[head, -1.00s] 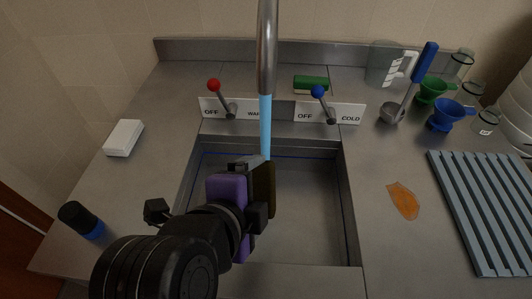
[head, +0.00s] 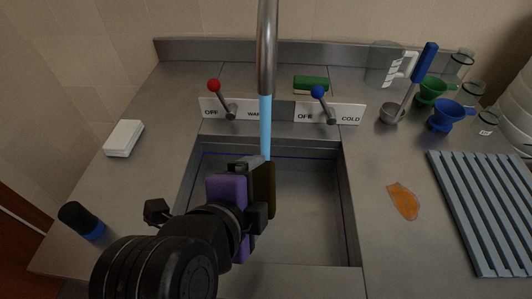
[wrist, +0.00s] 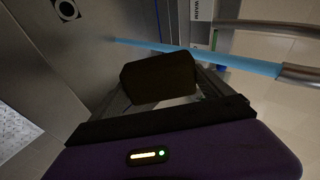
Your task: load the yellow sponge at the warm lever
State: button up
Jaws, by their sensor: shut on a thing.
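My gripper (head: 258,190) is over the sink (head: 315,215) and shut on a dark olive-brown block (head: 264,190). The block also shows between the fingers in the wrist view (wrist: 160,80). It looks like a sponge, but no clear yellow shows on it. No other yellow sponge is in view. The warm lever (head: 214,86) has a red knob and stands at the back left of the sink, on a panel marked OFF and WARM. A blue water stream (head: 265,125) runs from the tap (head: 267,45) and falls close behind the block; I cannot tell whether they touch.
The cold lever (head: 319,92) has a blue knob. A green block (head: 311,84) lies behind it. A white box (head: 124,138) and a dark blue-based cylinder (head: 82,220) are left. An orange patch (head: 403,201), a slatted rack (head: 485,210) and funnels (head: 446,116) are right.

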jog(key=s+r+p, duration=0.2)
jog(key=s+r, duration=0.2)
jog(key=s, duration=0.1)
jog(key=shift+a, duration=0.35)
jog(key=shift+a, duration=0.1)
dwell(0.7)
